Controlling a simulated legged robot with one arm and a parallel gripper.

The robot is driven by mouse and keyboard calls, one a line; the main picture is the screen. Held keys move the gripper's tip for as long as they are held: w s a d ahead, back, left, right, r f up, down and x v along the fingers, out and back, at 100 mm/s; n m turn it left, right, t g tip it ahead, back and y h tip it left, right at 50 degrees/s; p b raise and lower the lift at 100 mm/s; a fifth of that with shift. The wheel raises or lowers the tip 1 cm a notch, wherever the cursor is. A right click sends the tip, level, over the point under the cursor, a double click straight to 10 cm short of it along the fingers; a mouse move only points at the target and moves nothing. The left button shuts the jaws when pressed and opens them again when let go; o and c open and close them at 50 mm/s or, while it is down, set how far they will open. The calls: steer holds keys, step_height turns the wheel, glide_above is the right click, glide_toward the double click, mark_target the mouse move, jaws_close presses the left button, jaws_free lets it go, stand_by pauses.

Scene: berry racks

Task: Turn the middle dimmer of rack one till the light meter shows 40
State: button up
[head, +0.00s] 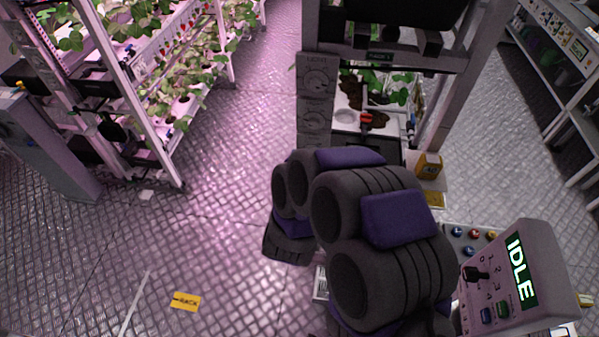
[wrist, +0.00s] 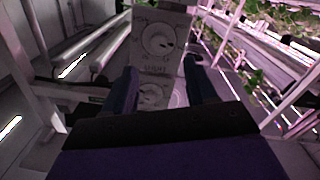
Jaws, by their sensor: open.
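A grey upright panel with round dimmer dials stands on the post of the near rack in the head view. An upper dial (head: 316,81) and a lower dial (head: 315,119) show; my arm covers what lies below. The wrist view shows one dial (wrist: 158,41) in full and another dial (wrist: 151,94) partly hidden behind my gripper's body. My gripper (wrist: 160,84) is open and empty, its two dark fingers on either side of the panel, apart from the dials. In the head view my arm hides the gripper. I cannot make out a light meter reading.
A console (head: 515,280) at the lower right reads IDLE. A yellow box (head: 429,166) stands near the rack foot. A planted rack (head: 150,95) under pink light is at left, shelving (head: 570,80) at right. A yellow floor sign (head: 186,301) lies at lower left; the floor between is mostly clear.

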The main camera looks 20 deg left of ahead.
steer(key=p+v, duration=0.7)
steer(key=p, duration=0.2)
stand_by(0.4)
steer(key=shift+w+a+f, duration=0.1)
stand_by(0.4)
